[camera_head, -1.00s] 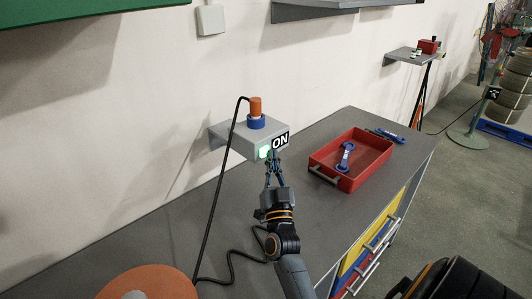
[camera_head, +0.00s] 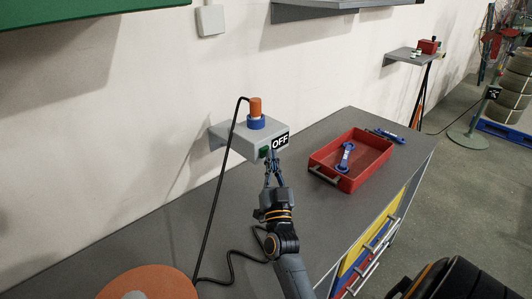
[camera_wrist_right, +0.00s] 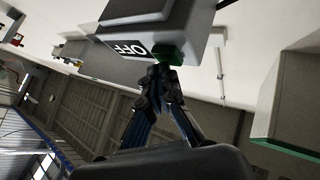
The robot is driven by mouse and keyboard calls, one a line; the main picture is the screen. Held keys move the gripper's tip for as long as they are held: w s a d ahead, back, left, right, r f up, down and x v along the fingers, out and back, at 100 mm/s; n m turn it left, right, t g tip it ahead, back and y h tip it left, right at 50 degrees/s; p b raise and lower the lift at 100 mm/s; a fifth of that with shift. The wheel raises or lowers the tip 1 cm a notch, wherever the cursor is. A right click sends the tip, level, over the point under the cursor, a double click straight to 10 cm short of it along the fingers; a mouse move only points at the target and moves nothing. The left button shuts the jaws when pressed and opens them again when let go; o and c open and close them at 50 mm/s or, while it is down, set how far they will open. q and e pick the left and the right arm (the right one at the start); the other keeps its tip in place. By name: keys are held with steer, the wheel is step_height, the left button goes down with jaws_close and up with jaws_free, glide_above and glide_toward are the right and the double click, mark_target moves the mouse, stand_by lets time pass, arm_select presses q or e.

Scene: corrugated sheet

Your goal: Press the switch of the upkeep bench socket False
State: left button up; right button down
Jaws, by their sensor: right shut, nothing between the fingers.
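The bench socket (camera_head: 236,137) is a grey box on the wall above the workbench. Its front carries a label (camera_head: 280,141) reading OFF and a dark green switch (camera_head: 264,152), unlit. An orange and blue plug (camera_head: 256,113) with a black cable stands upright on top. My right gripper (camera_head: 272,158) is shut and empty, its tips at the socket's front beside the switch. In the right wrist view the fingertips (camera_wrist_right: 163,72) are close below the green switch (camera_wrist_right: 168,53); I cannot tell if they touch. My left gripper is not in view.
A red tray (camera_head: 323,177) with a blue wrench (camera_head: 346,157) stands on the workbench (camera_head: 300,215) to the right. Another blue tool (camera_head: 390,135) lies behind it. The black cable (camera_head: 209,225) hangs left of my right arm. An orange disc (camera_head: 165,280) is at the front left.

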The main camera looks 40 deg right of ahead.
steer(key=shift+s, duration=0.6)
steer(key=s+p, duration=0.2)
steer(key=s, duration=0.4)
steer(key=shift+d, duration=0.3)
stand_by(0.3)
